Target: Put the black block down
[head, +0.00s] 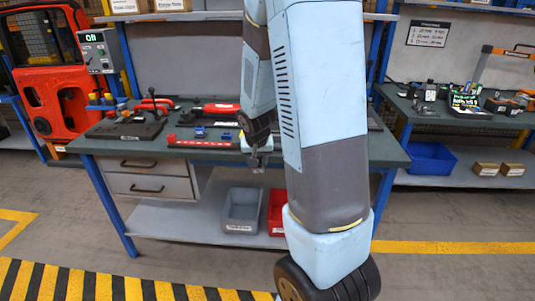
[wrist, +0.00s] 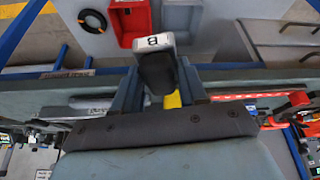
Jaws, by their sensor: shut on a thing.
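In the wrist view my gripper (wrist: 158,80) is shut on the black block (wrist: 157,72), which sits between the two fingers. A pale end piece marked "B" (wrist: 152,41) is at the block's far end. In the head view my gripper (head: 257,160) hangs, pointing down, near the front edge of the green-topped workbench (head: 383,150). The block is hard to make out in the head view. I cannot tell whether it touches the bench. My arm hides part of the bench's right side.
Red-handled tools (head: 214,108) and a dark fixture plate (head: 124,131) lie on the bench. A grey bin (head: 242,209) and a red bin (head: 276,212) stand on the lower shelf. A second bench (head: 460,118) with devices is at right. The bench's front left strip is clear.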

